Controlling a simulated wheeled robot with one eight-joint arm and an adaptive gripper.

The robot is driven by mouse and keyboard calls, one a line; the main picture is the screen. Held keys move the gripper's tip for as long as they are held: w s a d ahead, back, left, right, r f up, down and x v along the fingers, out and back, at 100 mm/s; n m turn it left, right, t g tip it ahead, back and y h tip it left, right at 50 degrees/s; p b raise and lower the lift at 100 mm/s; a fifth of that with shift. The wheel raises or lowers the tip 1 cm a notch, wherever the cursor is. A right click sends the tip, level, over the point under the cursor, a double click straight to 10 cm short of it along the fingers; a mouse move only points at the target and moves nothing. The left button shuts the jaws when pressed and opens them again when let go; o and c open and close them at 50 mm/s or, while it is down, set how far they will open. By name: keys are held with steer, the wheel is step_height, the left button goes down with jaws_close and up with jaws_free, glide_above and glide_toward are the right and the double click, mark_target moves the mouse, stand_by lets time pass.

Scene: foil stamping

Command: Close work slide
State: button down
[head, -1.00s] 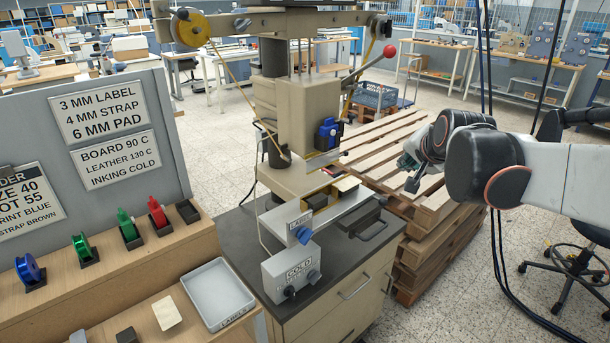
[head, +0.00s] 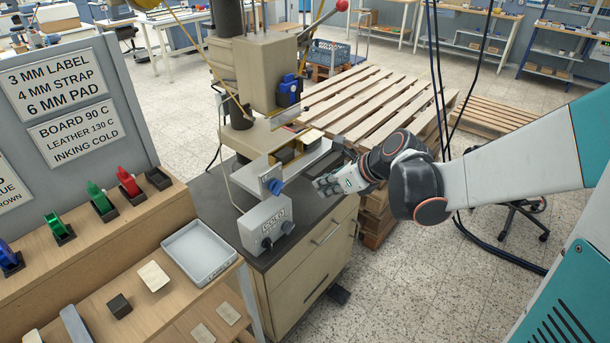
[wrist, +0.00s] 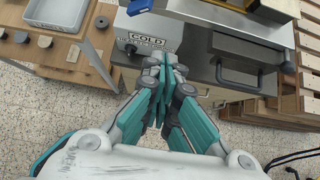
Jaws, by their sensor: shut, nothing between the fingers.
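The stamping press (head: 262,75) stands on a dark-topped cabinet. A silver plate (head: 312,158) sticks out from under its head, with a pale block (head: 312,137) above it. In the wrist view, the dark bar handle (wrist: 240,80) of what looks like the work slide is right of my gripper (wrist: 165,66). My gripper (head: 322,186) is shut and empty, low in front of the press by the cabinet edge, apart from the handle. In the head view my gripper and arm hide most of the handle and the slide's front, so how far out it is cannot be told.
A grey tray (head: 199,252) and small blocks lie on the wooden bench further left. Wooden pallets (head: 375,105) are behind and to the right.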

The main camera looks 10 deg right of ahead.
mark_target(252, 163)
steer(key=w+a+f+b, duration=0.4)
steer(key=w+a+f, duration=0.2)
steer(key=w, duration=0.2)
steer(key=shift+w, duration=0.15)
steer(key=shift+f, duration=0.1)
steer(key=w+a, duration=0.3)
steer(key=w, duration=0.1)
steer(key=w+a, duration=0.3)
steer(key=w, duration=0.2)
steer(key=w+a, duration=0.4)
steer(key=w, duration=0.1)
steer(key=shift+a, duration=0.1)
steer(key=shift+w+a, duration=0.1)
steer(key=shift+w, duration=0.1)
